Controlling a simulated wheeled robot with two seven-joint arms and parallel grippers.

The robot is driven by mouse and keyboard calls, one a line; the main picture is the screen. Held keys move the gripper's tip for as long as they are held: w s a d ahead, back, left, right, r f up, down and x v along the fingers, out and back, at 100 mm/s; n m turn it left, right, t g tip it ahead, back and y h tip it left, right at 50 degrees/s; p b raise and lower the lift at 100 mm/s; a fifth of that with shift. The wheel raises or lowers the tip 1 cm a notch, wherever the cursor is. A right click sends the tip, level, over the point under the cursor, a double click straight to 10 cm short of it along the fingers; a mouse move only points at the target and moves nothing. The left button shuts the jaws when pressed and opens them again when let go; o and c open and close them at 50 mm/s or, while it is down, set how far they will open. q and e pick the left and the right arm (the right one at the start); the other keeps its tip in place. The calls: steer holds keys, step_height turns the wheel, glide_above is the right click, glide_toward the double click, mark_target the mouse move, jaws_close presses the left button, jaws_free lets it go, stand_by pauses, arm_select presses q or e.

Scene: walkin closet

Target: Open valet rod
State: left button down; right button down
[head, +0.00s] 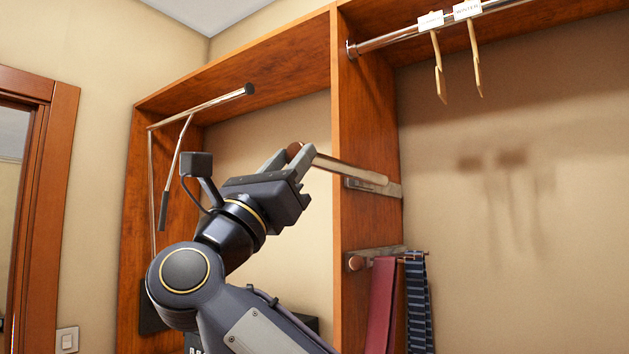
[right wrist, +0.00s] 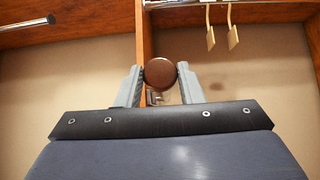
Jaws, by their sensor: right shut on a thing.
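The valet rod (head: 345,170) is a slim metal rod on a slide mount (head: 372,187) on the side of the wooden divider. It sticks out past the divider's front edge toward me. Its round brown end knob (right wrist: 160,73) sits between the fingertips of my right gripper (head: 294,156). In the right wrist view the two fingers of my right gripper (right wrist: 159,78) touch the knob on either side. The gripper is shut on it. In the head view the fingers hide most of the knob. My left gripper is in neither view.
Below the rod, a tie rack (head: 385,253) holds several ties (head: 400,300). A hanging rail (head: 400,38) with two labelled hangers runs at upper right. A pull-down rail (head: 205,107) is in the left bay. A door frame (head: 45,200) stands at far left.

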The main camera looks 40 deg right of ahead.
steer(key=s+a, duration=0.1)
steer(key=a, duration=0.4)
steer(key=shift+s+a, duration=0.35)
steer(key=shift+a, duration=0.05)
steer(key=c, duration=1.3)
jaws_free()
steer(key=shift+f, duration=0.1)
steer(key=b+v, duration=0.3)
steer(key=v, duration=0.4)
steer(key=shift+a+f+b, duration=0.2)
steer(key=shift+a+b, duration=0.1)
steer(key=shift+b, duration=0.05)
